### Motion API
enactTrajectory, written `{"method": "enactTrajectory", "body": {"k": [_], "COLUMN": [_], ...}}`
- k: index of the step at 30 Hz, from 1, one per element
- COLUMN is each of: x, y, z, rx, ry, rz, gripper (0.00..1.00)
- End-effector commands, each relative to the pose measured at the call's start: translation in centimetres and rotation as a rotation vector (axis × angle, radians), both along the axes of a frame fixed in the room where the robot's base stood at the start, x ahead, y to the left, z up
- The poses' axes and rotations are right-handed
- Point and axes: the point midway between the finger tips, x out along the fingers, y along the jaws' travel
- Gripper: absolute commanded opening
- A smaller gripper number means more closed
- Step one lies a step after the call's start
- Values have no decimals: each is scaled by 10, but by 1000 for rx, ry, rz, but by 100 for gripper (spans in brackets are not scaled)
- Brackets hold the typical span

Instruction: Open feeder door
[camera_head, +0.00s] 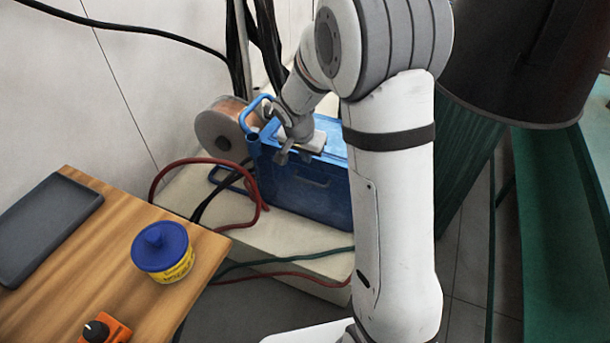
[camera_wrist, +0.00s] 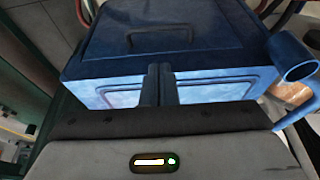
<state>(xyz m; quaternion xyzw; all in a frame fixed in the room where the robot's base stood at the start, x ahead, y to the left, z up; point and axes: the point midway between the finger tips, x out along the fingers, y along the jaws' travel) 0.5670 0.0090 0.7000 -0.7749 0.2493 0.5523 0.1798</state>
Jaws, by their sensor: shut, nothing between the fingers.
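The feeder is a blue box (camera_head: 310,191) on a pale plinth, with a recessed handle outline on its front face. In the wrist view, a darker blue face (camera_wrist: 205,32) with a handle outline lies beyond a lighter panelled face (camera_wrist: 217,88). I see no open gap in the feeder; which face is the door I cannot tell. My gripper (camera_head: 283,157) is at the feeder's upper left edge, partly in front of it. In the wrist view its fingers (camera_wrist: 158,72) are together and empty, over the lighter face. Whether they touch the box is unclear.
A copper-coloured wire spool (camera_head: 220,128) and a blue tube handle (camera_head: 256,107) are at the feeder's left. Red hoses (camera_head: 157,180) lie across the plinth (camera_head: 290,231). A wooden table (camera_head: 105,235) holds a blue-lidded tub (camera_head: 162,252) and a grey tray (camera_head: 45,222).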

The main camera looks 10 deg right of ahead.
Motion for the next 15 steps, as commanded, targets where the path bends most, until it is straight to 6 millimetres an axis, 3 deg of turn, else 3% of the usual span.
{"method": "enactTrajectory", "body": {"k": [15], "x": [22], "y": [-15], "z": [-78], "rx": [1], "ry": [2], "rz": [-9], "gripper": [0]}}
